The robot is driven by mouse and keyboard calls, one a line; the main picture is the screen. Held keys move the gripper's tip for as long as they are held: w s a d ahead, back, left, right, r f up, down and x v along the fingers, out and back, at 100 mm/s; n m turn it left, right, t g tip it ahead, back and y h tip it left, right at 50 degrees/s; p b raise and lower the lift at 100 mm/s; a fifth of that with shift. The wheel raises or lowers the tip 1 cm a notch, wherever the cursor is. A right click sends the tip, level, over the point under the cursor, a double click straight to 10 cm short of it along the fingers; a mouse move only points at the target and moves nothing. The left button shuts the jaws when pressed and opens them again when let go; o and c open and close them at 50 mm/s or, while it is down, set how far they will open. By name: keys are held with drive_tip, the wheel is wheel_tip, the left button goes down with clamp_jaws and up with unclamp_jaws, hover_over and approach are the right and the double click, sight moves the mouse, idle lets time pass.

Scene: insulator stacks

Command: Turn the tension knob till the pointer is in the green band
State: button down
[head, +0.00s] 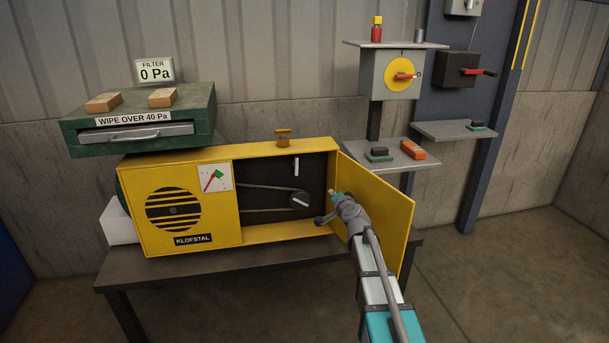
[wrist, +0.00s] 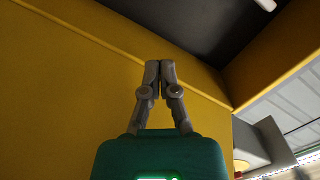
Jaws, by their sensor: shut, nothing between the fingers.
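The yellow KLOFSTAL cabinet (head: 190,236) stands on a dark table with its right door (head: 382,207) open. A white gauge (head: 225,183) on its front has a red pointer (head: 209,184) and a green patch (head: 219,174); the pointer appears left of the green. In the dark opening are a round dark disc with a white bar (head: 300,201), a belt and a white upright bar (head: 296,167). I cannot tell for sure which is the tension knob. My gripper (head: 332,192) is at the opening's right side, by the door. Its fingers (wrist: 160,66) are together and empty.
A green filter box (head: 140,117) with two tan blocks stands above left. A small brass-coloured piece (head: 283,136) sits on the cabinet top. A shelf (head: 405,158) at right holds a dark block and an orange device (head: 413,150). The open door stands close beside my arm.

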sight(296, 164)
drive_tip(key=shift+s+a+r+m+t+y, duration=0.1)
drive_tip(key=shift+a+r+m+t+y, duration=0.1)
drive_tip(key=shift+r+m+y, duration=0.5)
drive_tip(key=shift+s+a+r+m+t+y, duration=0.1)
drive_tip(key=shift+s+a+r+m+y, duration=0.1)
drive_tip(key=shift+r+m+y, duration=0.45)
drive_tip(key=shift+s+a+r+m+t+y, duration=0.1)
drive_tip(key=shift+a+r+m+y, duration=0.1)
drive_tip(key=shift+r+m+y, duration=0.5)
drive_tip(key=shift+w+f, duration=0.15)
drive_tip(key=shift+f, duration=0.1)
drive_tip(key=w+a, duration=0.7)
drive_tip(key=w, duration=0.1)
drive_tip(key=shift+w+a+p, duration=0.25)
drive_tip(key=shift+a+p, duration=0.05)
drive_tip(key=shift+a, duration=0.1)
drive_tip(key=shift+d, duration=0.15)
